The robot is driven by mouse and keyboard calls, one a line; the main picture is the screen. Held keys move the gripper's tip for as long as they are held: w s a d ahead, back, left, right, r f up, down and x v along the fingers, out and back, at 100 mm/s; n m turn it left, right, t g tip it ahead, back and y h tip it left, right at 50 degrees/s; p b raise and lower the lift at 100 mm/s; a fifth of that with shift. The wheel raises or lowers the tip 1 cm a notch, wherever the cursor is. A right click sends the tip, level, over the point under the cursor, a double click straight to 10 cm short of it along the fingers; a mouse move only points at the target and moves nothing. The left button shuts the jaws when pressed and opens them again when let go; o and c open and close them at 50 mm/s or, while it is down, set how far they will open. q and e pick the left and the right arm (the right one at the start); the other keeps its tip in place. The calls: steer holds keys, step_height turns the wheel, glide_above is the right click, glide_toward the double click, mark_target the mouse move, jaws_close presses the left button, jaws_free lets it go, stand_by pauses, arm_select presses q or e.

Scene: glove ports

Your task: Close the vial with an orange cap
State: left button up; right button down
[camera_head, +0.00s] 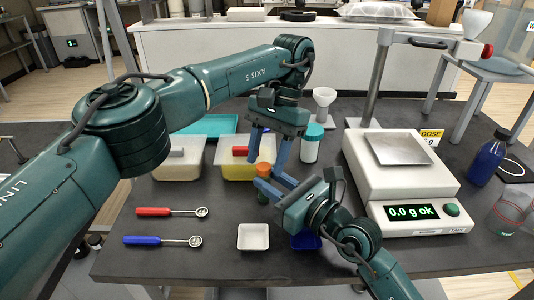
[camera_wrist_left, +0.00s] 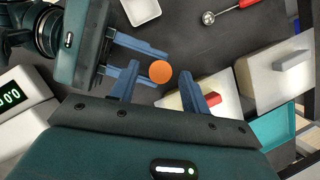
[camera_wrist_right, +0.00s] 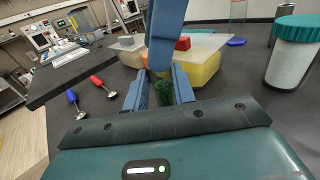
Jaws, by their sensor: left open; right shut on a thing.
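The orange cap (camera_head: 263,169) sits at the top of a small green vial (camera_wrist_right: 164,92). I cannot tell if it is fully seated. The cap also shows from above in the left wrist view (camera_wrist_left: 160,71). My right gripper (camera_head: 268,190) is shut on the vial and holds it upright. My left gripper (camera_head: 266,160) points down over the cap, open, with its fingertips on either side of it and a visible gap in the left wrist view. In the right wrist view a left finger hides the cap.
Close behind are a yellow bin (camera_head: 236,172) with a red-handled lid and a jar with a teal lid (camera_head: 311,143). The scale (camera_head: 400,178) is at right, reading 0.0 g. A white dish (camera_head: 253,237) and red and blue spoons (camera_head: 160,240) lie in front.

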arm_select(q)
steer(key=shift+r, duration=2.25)
steer(key=shift+c, duration=0.5)
